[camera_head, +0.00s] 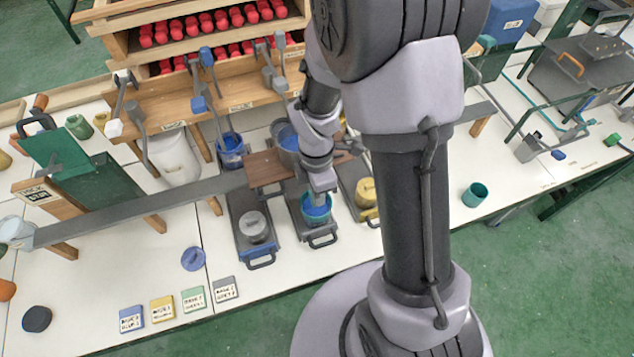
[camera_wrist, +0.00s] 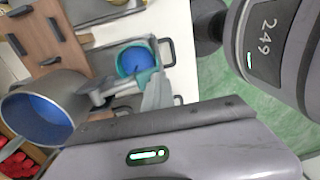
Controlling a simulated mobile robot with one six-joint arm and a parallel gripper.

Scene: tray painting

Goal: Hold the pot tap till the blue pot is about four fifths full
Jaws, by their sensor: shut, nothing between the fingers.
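A teal pot (camera_head: 316,212) holding blue paint stands on a dark tray with a handle. It also shows in the wrist view (camera_wrist: 121,67), its blue surface below a visible teal rim; the exact level is hard to judge. A grey metal vessel (camera_wrist: 72,88) with blue inside is beside a wooden board, and a light grey tap-like part (camera_wrist: 102,91) reaches from it towards the pot. My gripper (camera_head: 323,187) is shut and empty, low above the pot and close to this part. I cannot tell whether it touches the part. My arm hides some of the area.
A grey pot (camera_head: 254,226) and a yellow pot (camera_head: 367,193) stand on trays either side. A blue-filled bucket (camera_head: 231,143) is behind. A long grey rail (camera_head: 150,210) crosses the left table. Labelled tiles (camera_head: 162,309) lie in front. Another teal cup (camera_head: 474,194) stands right.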

